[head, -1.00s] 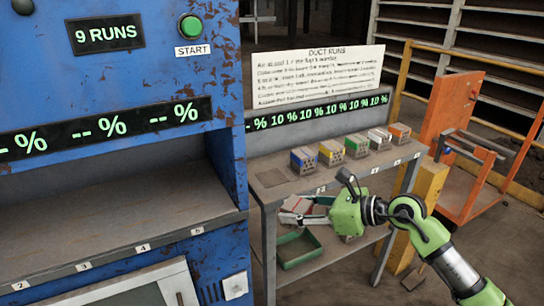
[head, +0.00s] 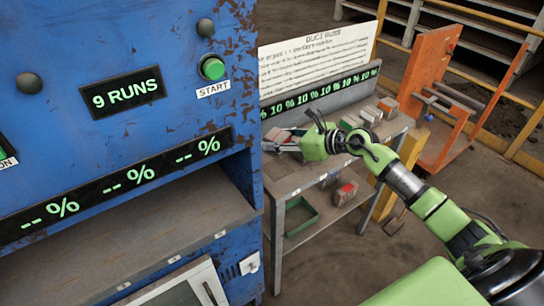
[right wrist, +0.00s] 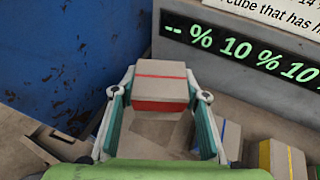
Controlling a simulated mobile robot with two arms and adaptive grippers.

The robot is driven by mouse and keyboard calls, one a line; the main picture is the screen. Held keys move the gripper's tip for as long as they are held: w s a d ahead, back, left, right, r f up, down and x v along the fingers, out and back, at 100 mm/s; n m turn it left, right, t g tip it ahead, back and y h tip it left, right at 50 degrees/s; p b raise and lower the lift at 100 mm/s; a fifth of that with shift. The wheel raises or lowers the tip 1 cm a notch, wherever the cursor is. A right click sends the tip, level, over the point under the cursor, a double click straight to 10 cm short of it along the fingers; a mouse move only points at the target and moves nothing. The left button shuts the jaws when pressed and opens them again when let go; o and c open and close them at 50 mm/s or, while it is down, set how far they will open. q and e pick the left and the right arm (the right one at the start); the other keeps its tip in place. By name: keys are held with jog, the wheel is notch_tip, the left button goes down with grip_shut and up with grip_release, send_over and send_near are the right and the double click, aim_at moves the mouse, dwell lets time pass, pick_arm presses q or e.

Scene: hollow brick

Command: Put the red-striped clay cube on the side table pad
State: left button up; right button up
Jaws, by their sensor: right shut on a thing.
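The red-striped clay cube (right wrist: 160,85) has a grey top with a thin red line and a red front face. My right gripper (right wrist: 162,97) is shut on it, one finger on each side. In the head view, the right gripper (head: 283,141) holds it over the left end of the side table (head: 310,172), close to the blue machine. A darker patch, apparently the pad (right wrist: 166,133), shows below the cube in the wrist view; contact cannot be told. My left gripper is not in view.
Blue-striped (right wrist: 229,139) and yellow-striped (right wrist: 281,158) cubes stand on the table to the right; more are partly behind my arm. The blue machine (right wrist: 75,50) walls the left. A green tray (head: 300,216) and another red-faced block (head: 344,194) are on the lower shelf.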

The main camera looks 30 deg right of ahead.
notch_tip(320, 180, down, 7)
jog(key=shift+f, duration=0.2)
dwell(0.3)
jog(key=shift+f, duration=0.2)
jog(key=o, duration=1.1)
jog(key=shift+r, duration=0.15)
